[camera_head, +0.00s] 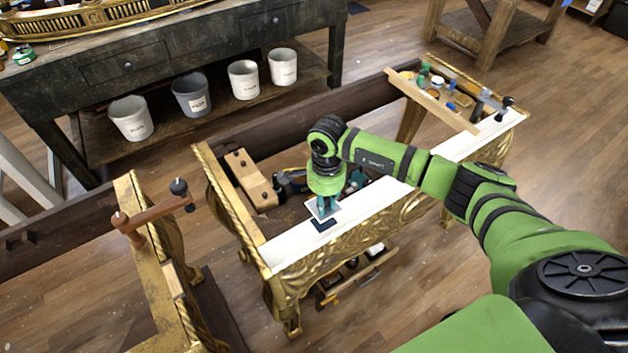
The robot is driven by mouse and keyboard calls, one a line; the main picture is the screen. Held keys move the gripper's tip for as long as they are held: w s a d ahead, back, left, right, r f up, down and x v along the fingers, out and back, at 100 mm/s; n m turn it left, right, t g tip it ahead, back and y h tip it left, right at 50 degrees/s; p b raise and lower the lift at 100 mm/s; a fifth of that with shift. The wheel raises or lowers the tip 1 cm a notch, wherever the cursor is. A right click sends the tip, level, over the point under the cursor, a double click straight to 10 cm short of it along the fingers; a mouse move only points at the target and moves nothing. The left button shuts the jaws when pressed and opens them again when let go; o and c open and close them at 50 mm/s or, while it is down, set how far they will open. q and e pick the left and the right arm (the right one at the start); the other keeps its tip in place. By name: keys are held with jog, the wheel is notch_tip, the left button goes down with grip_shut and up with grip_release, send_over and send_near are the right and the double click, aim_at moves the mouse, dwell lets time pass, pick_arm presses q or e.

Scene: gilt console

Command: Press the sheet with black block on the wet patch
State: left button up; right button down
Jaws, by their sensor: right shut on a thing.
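My right gripper (326,204) points down over the white top rail (385,196) of the gilt console. It is shut on a small pale square sheet (313,208), which is tilted and seems slightly above the rail. A black block cannot be made out apart from the gripper's fingers. A small dark patch (323,225), perhaps the wet patch, lies on the white rail just below and in front of the sheet. Whether the sheet's lower edge touches the rail cannot be told. My left gripper is not in view.
A wooden clamp (250,180) and dark tools (291,182) lie behind the rail. A tray of small coloured items (437,93) sits at the console's right end. Several buckets (131,118) stand on a shelf behind. The white rail right of the gripper is bare.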

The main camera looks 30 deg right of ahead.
aim_at(325, 224)
jog(key=shift+w, duration=0.15)
jog(key=shift+s+f+b, duration=0.5)
jog(key=shift+f+b, duration=0.3)
jog(key=shift+f, duration=0.1)
notch_tip(325, 224, down, 2)
jog(key=shift+w+b, duration=0.1)
jog(key=shift+b, duration=0.5)
jog(key=shift+w+f+b, duration=0.1)
jog(key=shift+f+b, duration=0.4)
jog(key=shift+f, duration=0.35)
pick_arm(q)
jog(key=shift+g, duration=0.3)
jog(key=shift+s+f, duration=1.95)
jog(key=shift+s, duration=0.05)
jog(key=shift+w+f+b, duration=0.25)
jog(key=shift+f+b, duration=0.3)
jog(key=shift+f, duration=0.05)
pick_arm(e)
jog(key=shift+f, duration=0.6)
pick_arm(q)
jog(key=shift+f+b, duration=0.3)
pick_arm(e)
jog(key=shift+f, duration=0.1)
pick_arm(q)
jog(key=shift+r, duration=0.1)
